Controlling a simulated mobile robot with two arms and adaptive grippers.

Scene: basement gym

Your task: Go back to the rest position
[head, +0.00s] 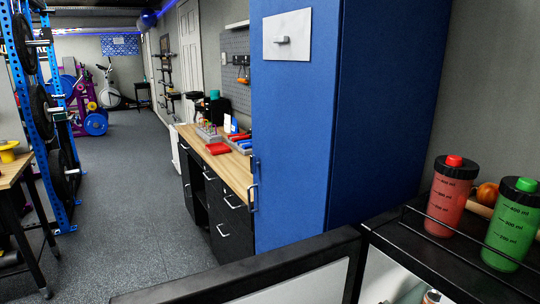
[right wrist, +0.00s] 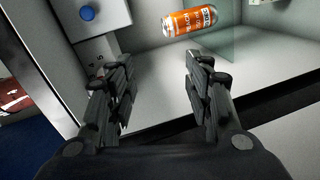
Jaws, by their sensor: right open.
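My right gripper (right wrist: 152,72) shows in the right wrist view. Its two fingers are wide apart with nothing between them. Beyond the fingertips, an orange can (right wrist: 188,20) lies on its side in the picture inside a pale grey compartment (right wrist: 160,85), apart from the fingers. My left gripper is in neither view, and neither arm shows in the head view.
A black-framed door (head: 250,270) stands open at the bottom of the head view. Beside it, a black-topped unit (head: 440,262) bears a red bottle (head: 450,200) and a green bottle (head: 510,228). A tall blue cabinet (head: 295,140) stands behind.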

